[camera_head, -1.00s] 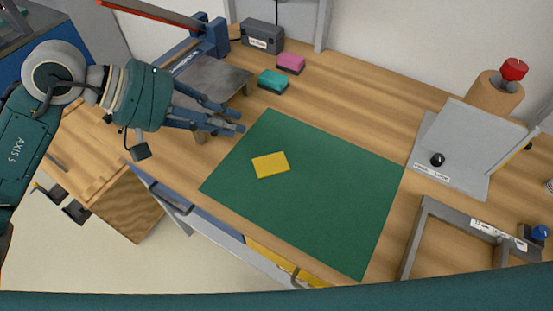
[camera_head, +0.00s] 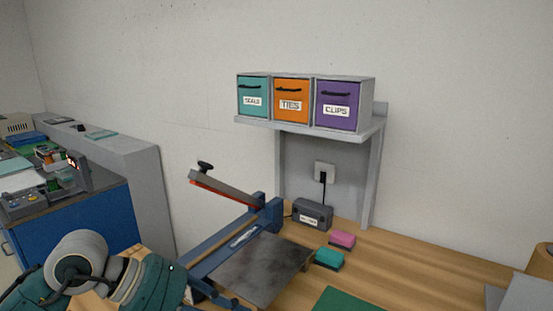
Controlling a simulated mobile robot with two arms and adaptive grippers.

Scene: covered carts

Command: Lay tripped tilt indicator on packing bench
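The packing bench (camera_head: 395,265) is a wood-topped bench against the wall, seen at the lower right. Only the top corner of its green mat (camera_head: 345,301) shows at the bottom edge. I cannot pick out a tilt indicator in this view. My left arm comes in at the lower left. My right gripper is out of view.
A blue sealer with a raised lever (camera_head: 224,188) and dark metal plate (camera_head: 252,268) stands at the bench's left. Beside it are a grey box (camera_head: 313,214), a pink block (camera_head: 342,239) and a teal block (camera_head: 329,259). A shelf (camera_head: 310,128) above holds SEALS, TIES and CLIPS bins.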

